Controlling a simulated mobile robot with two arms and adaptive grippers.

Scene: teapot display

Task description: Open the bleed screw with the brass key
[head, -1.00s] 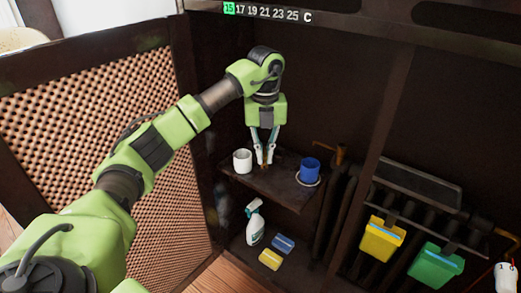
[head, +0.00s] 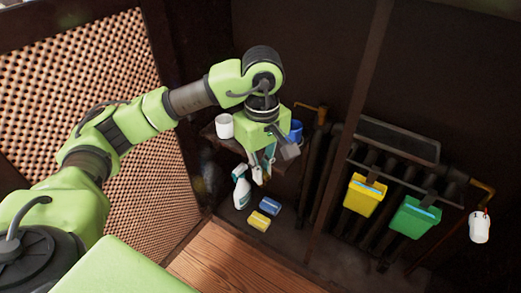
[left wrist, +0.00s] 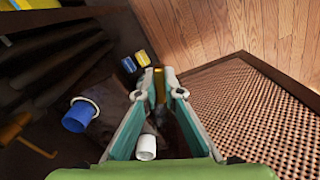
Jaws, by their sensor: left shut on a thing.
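My left gripper (head: 262,174) is shut on the brass key (left wrist: 159,84), which shows as a narrow brass piece between the fingertips in the left wrist view. In the head view the gripper hangs in front of the small shelf, its fingers pointing down near the spray bottle; the key is hard to make out there. The radiator (head: 398,139) stands to the right of the gripper, apart from it. A brass fitting (head: 322,113) shows at its upper left end. I cannot make out the bleed screw itself. My right gripper is not in view.
The shelf (head: 209,133) bears a white mug (head: 224,126) and a blue mug (head: 296,130). Below are a spray bottle (head: 241,189), a blue sponge (head: 270,206) and a yellow sponge (head: 259,221). Yellow (head: 364,195) and green (head: 414,217) containers hang on the radiator. A white valve head (head: 480,227) is at right.

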